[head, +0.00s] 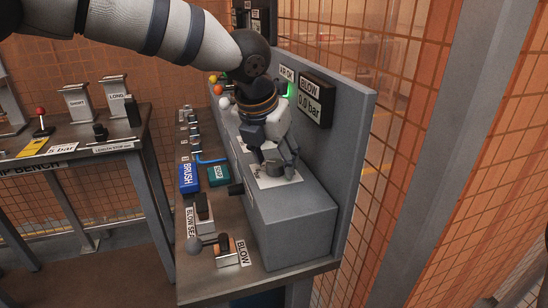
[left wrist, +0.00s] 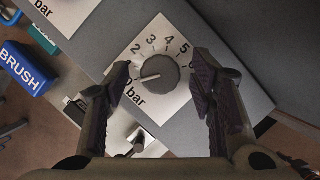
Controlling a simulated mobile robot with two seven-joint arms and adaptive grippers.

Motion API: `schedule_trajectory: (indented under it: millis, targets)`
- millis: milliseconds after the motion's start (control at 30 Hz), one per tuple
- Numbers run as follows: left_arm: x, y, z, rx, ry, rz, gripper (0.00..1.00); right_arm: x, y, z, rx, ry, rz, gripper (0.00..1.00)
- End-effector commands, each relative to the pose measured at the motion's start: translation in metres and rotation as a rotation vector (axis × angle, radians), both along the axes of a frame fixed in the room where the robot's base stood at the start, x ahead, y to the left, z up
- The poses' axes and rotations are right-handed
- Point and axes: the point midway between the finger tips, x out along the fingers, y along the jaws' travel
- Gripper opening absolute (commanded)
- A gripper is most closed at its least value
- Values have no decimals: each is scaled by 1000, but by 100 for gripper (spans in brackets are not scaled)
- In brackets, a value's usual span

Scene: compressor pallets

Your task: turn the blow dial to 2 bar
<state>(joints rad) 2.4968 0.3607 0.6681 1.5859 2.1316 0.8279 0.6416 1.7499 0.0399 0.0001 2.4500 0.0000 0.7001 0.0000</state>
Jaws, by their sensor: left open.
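The blow dial (left wrist: 159,74) is a dark round knob on a white card (left wrist: 172,104) printed with a bar scale. Its white pointer line points left and slightly down, toward the low end, below the 2. My left gripper (left wrist: 161,68) is open, with one finger on each side of the dial; I cannot tell whether either touches it. In the head view the left gripper (head: 278,168) is over the card on the grey box, and hides the dial. The BLOW display (head: 312,103) reads 0.0 bar. My right gripper is not in view.
The grey box (head: 290,208) stands against a grey panel (head: 350,125). A BLOW lever (head: 195,245) with a ball end is at the bench's front. A blue BRUSH block (head: 188,178) and a teal block (head: 218,175) lie left of the box. Another dial card (left wrist: 62,12) is nearby.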

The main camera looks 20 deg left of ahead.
Motion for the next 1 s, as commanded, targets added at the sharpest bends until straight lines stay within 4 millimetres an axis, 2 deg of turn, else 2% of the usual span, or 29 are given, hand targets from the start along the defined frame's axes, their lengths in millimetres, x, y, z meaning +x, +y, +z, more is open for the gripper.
schedule_trajectory:
  millis: [100, 300, 333, 667, 1000]
  targets:
    - [0, 0, 0, 0, 0, 0, 50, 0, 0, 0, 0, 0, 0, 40]
    - [0, 0, 0, 0, 1, 0, 5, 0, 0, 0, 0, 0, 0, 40]
    - [0, 0, 0, 0, 1, 0, 2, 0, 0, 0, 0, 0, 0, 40]
    - [0, 0, 0, -3, 2, -37, 2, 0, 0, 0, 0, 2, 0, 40]
    - [1, 2, -2, -4, 4, -275, 3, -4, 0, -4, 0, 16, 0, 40]
